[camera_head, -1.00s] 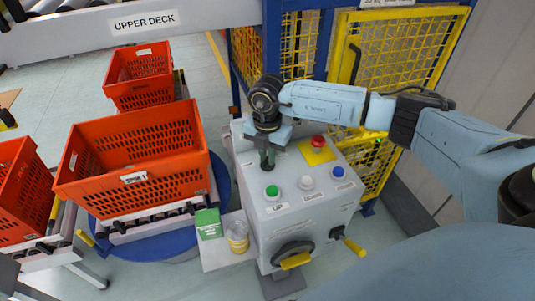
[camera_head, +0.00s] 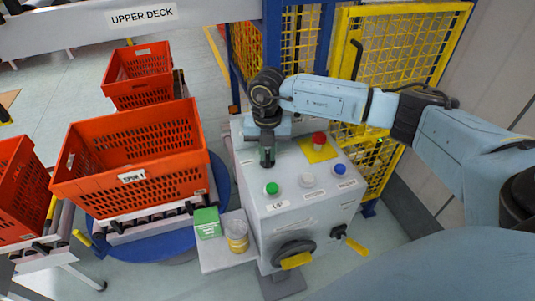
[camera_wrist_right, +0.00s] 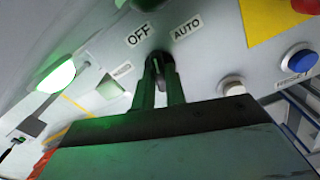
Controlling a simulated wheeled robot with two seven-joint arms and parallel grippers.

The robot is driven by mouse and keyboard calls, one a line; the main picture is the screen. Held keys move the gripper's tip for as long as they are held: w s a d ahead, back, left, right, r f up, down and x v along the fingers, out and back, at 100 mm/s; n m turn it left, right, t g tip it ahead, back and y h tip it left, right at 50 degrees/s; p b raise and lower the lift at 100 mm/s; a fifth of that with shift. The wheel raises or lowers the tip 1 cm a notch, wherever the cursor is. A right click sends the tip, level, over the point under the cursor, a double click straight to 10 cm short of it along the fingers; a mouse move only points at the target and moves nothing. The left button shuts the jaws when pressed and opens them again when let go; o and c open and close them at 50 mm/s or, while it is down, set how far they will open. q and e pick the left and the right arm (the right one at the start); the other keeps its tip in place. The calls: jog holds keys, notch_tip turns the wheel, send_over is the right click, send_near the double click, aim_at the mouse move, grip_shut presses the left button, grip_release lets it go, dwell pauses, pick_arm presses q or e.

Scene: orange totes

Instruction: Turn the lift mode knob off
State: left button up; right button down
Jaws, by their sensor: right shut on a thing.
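The grey control box (camera_head: 305,230) stands right of centre in the head view. My right gripper (camera_head: 267,160) points down onto the back left of its top. In the right wrist view the two green-lit fingers (camera_wrist_right: 159,70) are shut on the dark lift mode knob (camera_wrist_right: 158,62), mostly hidden between them. An OFF label (camera_wrist_right: 139,35) and an AUTO label (camera_wrist_right: 186,27) sit just beyond the knob. Exactly which label the knob points to is hard to tell. My left gripper is not in view.
The box top also carries a green button (camera_head: 271,188), a white button (camera_head: 307,180), a blue button (camera_head: 339,169) and a red stop button (camera_head: 319,138). A handwheel (camera_head: 294,252) is on its front. Orange totes (camera_head: 130,175) stand left; a yellow fence (camera_head: 400,45) stands behind.

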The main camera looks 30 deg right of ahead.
aim_at(268, 155)
jog(key=shift+n+b, duration=0.75)
jog(key=shift+n, duration=1.05)
jog(key=c, duration=1.4)
grip_release()
jog(key=shift+c, duration=0.2)
jog(key=shift+r, duration=0.1)
notch_tip(268, 155, up, 13)
jog(key=b, duration=0.1)
jog(key=shift+r, duration=0.15)
